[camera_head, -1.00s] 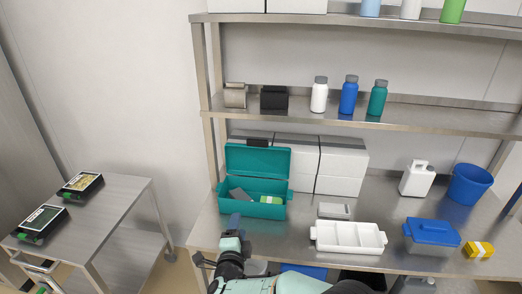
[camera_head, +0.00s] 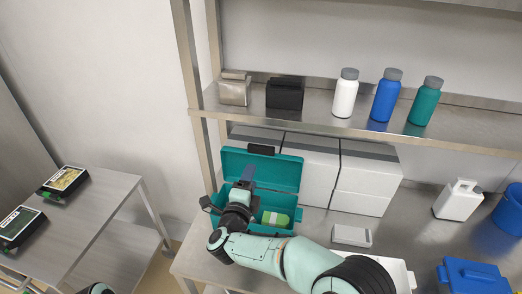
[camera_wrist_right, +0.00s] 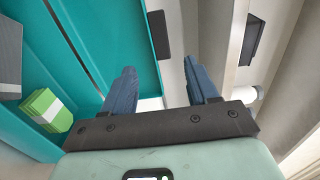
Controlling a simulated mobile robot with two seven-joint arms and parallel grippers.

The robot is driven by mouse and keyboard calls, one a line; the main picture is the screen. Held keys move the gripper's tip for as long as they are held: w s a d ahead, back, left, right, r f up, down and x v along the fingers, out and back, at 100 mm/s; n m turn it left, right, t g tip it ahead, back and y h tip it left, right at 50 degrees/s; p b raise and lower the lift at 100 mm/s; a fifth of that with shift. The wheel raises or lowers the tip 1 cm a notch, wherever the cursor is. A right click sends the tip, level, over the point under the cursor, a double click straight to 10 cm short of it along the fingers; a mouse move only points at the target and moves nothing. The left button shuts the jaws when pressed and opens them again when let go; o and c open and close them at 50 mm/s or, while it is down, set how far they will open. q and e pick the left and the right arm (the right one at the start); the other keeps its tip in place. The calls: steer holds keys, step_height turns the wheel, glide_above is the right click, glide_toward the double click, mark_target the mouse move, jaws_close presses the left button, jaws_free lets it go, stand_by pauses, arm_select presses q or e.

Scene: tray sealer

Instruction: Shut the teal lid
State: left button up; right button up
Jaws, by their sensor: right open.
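The teal lid (camera_head: 283,172) stands raised, hinged at the back of the teal box (camera_head: 281,231), with a dark clasp at its top edge. In the box lies a green-and-white packet (camera_head: 275,218), which also shows in the right wrist view (camera_wrist_right: 47,110). A grey item (camera_wrist_right: 8,55) is at the left edge there. My right gripper (camera_head: 247,177) is over the left part of the box, in front of the lid.
White boxes (camera_head: 310,178) stand behind and right of the teal box, under a metal shelf (camera_head: 310,113) holding several bottles. A small grey box (camera_head: 351,236) and a blue container (camera_head: 470,278) are to the right. My right arm covers the front of the bench.

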mark_target(261, 151)
steer(key=p+x, duration=0.2)
steer(key=x, duration=1)
jaws_close()
